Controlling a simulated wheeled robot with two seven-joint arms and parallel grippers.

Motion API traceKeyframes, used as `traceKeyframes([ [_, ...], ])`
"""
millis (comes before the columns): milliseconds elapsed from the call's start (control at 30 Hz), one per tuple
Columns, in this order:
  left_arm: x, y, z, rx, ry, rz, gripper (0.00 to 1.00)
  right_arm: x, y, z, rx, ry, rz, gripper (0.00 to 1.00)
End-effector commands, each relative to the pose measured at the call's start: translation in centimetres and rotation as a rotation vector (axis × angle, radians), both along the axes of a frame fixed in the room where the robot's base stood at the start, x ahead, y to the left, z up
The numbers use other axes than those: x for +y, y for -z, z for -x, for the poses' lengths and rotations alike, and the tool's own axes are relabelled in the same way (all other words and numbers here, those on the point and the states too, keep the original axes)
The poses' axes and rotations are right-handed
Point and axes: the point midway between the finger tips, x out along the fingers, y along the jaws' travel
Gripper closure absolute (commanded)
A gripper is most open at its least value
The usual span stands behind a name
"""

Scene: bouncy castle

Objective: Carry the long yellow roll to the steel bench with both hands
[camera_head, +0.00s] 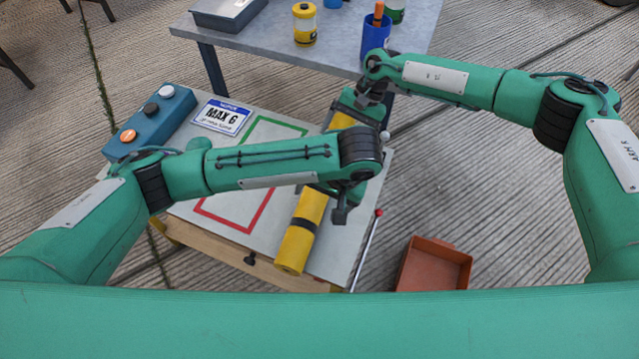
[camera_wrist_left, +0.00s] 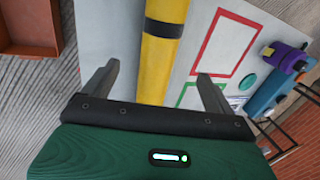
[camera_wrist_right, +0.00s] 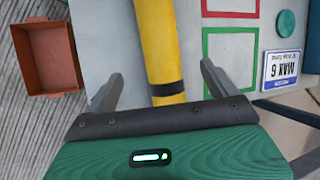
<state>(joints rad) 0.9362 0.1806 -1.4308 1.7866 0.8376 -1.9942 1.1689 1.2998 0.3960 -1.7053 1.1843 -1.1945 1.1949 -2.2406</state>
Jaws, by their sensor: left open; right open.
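The long yellow roll (camera_head: 295,246) with black bands lies along the right side of a low table (camera_head: 180,208). My left gripper (camera_head: 325,203) is open above its nearer half; in the left wrist view the roll (camera_wrist_left: 158,75) runs between the open fingers (camera_wrist_left: 155,85). My right gripper (camera_head: 350,108) is open over its farther end, partly hidden by the arm; in the right wrist view the roll (camera_wrist_right: 157,45) passes between the fingers (camera_wrist_right: 160,88). I cannot tell whether any finger touches it. The grey steel bench (camera_head: 270,40) stands behind the low table.
On the bench are a grey tray (camera_head: 228,12), a yellow-black can (camera_head: 305,25), a blue cup (camera_head: 376,36) and a green item (camera_head: 393,10). A button box (camera_head: 150,122) and MAX 6 sign (camera_head: 222,116) sit on the low table. An orange bin (camera_head: 434,266) is on the floor.

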Motion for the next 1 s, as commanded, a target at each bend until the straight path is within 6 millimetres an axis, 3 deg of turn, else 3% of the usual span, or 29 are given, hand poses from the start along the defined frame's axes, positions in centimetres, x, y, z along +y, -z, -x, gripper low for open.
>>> traceKeyframes([
  [300, 2.0, 6.1, -0.6, 0.001, -0.002, -0.005, 0.11, 2.5, 5.6, 1.8, 0.002, 0.0, 0.001, 0.11],
  [500, 2.9, 9.0, -0.9, 0.0, -0.001, -0.002, 0.11, 3.8, 8.4, 2.6, 0.001, -0.001, 0.001, 0.11],
  [700, 3.3, 10.5, -1.0, 0.001, 0.0, -0.001, 0.11, 4.3, 9.6, 3.0, -0.001, 0.0, 0.0, 0.11],
  [1000, 3.4, 10.7, -1.1, 0.0, 0.0, -0.001, 0.11, 4.4, 9.8, 3.1, -0.001, 0.0, 0.0, 0.11],
])
